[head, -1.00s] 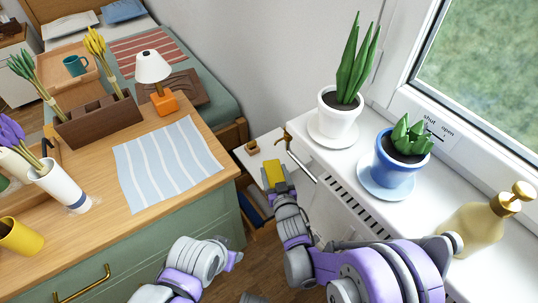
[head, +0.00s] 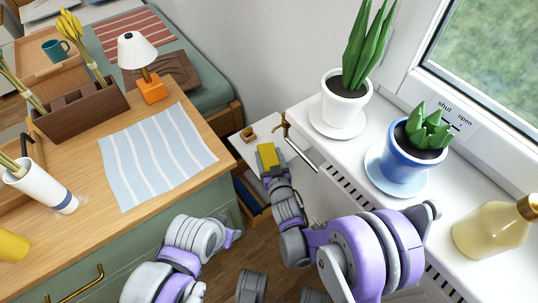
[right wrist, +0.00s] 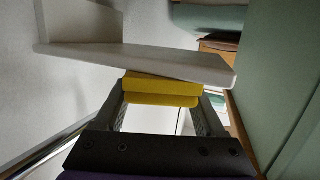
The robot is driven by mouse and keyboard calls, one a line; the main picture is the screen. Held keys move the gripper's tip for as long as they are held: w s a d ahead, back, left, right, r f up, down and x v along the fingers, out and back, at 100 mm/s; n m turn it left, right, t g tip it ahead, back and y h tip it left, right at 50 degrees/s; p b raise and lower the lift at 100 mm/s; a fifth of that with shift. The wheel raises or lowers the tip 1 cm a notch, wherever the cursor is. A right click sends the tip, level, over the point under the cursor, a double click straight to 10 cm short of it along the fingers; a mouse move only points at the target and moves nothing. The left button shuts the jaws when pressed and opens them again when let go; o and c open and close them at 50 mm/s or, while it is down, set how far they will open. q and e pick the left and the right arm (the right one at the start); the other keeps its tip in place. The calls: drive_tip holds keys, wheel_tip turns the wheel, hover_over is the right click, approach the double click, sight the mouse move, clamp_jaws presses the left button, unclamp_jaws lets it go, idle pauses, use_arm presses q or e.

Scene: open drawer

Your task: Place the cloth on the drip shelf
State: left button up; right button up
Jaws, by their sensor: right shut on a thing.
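The yellow folded cloth (head: 268,158) is in my right gripper (head: 271,168). In the right wrist view the cloth (right wrist: 160,88) shows as stacked layers between the two fingers. The white drip shelf (head: 243,151) is low between the dresser and the window sill. The cloth overlaps the shelf's near edge in the head view. In the right wrist view the shelf (right wrist: 140,60) lies just beyond the cloth; I cannot tell whether they touch. Part of my left arm shows at the bottom of the head view, but its gripper does not.
A brass tap (head: 286,128) with a metal bar stands right of the shelf. A small wooden item (head: 249,134) lies on the shelf. The window sill holds a white pot (head: 345,106) and blue pot (head: 402,165). The dresser (head: 195,115) stands left, with a striped blue cloth (head: 155,150).

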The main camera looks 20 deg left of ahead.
drive_tip(key=o, duration=1.3)
drive_tip(key=shift+s+d+r, duration=0.1)
drive_tip(key=shift+r, duration=0.1)
drive_tip(key=v, duration=1.1)
drive_tip(key=shift+s+d, duration=0.2)
drive_tip(key=shift+s, duration=0.05)
